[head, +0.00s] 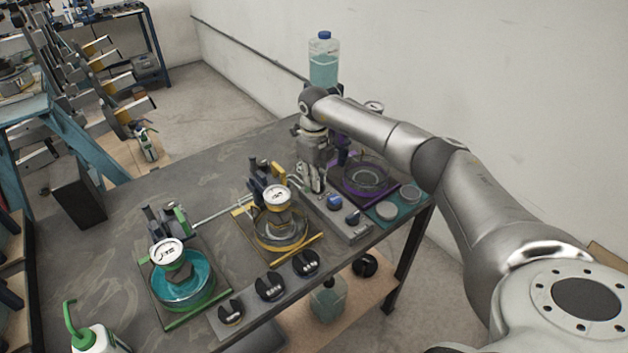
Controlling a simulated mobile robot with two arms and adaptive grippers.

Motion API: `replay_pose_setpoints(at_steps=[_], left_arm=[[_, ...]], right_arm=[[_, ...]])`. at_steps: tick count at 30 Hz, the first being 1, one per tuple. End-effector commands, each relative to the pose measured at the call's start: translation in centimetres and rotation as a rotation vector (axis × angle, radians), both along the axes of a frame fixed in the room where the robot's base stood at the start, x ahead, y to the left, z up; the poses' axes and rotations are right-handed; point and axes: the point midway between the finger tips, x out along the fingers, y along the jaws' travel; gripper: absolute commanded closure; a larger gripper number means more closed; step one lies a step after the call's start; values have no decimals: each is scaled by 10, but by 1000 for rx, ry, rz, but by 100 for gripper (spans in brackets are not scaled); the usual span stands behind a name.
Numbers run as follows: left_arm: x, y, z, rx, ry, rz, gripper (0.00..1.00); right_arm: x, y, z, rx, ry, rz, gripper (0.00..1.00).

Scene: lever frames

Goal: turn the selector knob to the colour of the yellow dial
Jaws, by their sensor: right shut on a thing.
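The yellow dial is a round white gauge (277,197) over a glass bowl on a yellow-edged stand (243,222), at the middle of the bench. My left gripper is not in view.
A green-edged stand with a teal bowl (183,284) is at left, a purple-edged stand (375,200) at right. A bottle (324,62) stands behind.

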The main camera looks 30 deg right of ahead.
Motion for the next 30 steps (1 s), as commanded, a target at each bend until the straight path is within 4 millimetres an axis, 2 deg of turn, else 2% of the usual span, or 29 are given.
replay_pose_setpoints(at_steps=[12,29,30], left_arm=[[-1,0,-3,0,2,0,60],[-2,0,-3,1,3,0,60],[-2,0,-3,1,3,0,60]], right_arm=[[1,-3,0,0,-1,-208,100],[1,-3,1,0,-1,-243,100],[1,-3,1,0,-1,-243,88]])
